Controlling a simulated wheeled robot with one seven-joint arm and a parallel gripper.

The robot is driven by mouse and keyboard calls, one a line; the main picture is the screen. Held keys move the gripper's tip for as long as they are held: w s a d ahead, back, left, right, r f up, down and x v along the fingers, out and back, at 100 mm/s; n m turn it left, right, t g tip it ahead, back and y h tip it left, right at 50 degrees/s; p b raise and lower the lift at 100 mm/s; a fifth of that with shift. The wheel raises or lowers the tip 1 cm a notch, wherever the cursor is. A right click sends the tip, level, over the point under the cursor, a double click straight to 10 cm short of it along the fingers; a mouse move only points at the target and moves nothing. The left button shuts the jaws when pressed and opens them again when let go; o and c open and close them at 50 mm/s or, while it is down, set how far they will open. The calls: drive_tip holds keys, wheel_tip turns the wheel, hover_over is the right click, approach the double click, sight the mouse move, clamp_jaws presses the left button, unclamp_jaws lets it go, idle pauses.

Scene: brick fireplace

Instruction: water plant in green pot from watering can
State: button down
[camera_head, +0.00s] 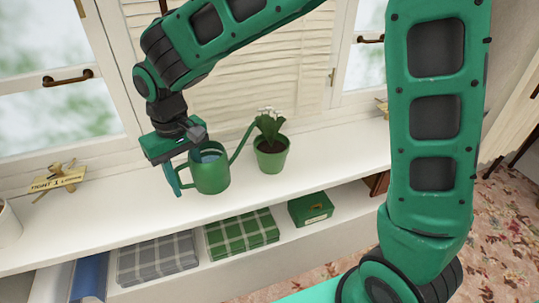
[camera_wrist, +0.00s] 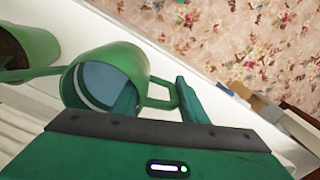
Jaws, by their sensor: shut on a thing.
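A green watering can (camera_head: 210,171) with water in it stands upright at the white shelf top, in the middle of the head view. Its spout points right, and the spout tip is close to the plant's leaves. My gripper (camera_head: 180,172) is at the can's left side, shut on its handle; in the wrist view the can (camera_wrist: 138,66) and its handle are beside my finger (camera_wrist: 190,101). The green pot (camera_head: 271,160) holds dark soil and a plant (camera_head: 268,125) with white flowers, just right of the can. The pot also shows in the wrist view (camera_wrist: 38,48). I cannot tell whether the can touches the shelf.
The white shelf top (camera_head: 335,160) is clear right of the pot. A wooden sign (camera_head: 60,180) stands at the left, with a white pot (camera_head: 8,225) at the edge. Folded cloths (camera_head: 240,232) and a green box (camera_head: 310,208) sit on the lower shelf. Windows and a blind are behind.

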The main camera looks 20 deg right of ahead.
sight(182, 166)
drive_tip(key=shift+r, duration=0.1)
idle(0.3)
drive_tip(key=shift+r, duration=1.45)
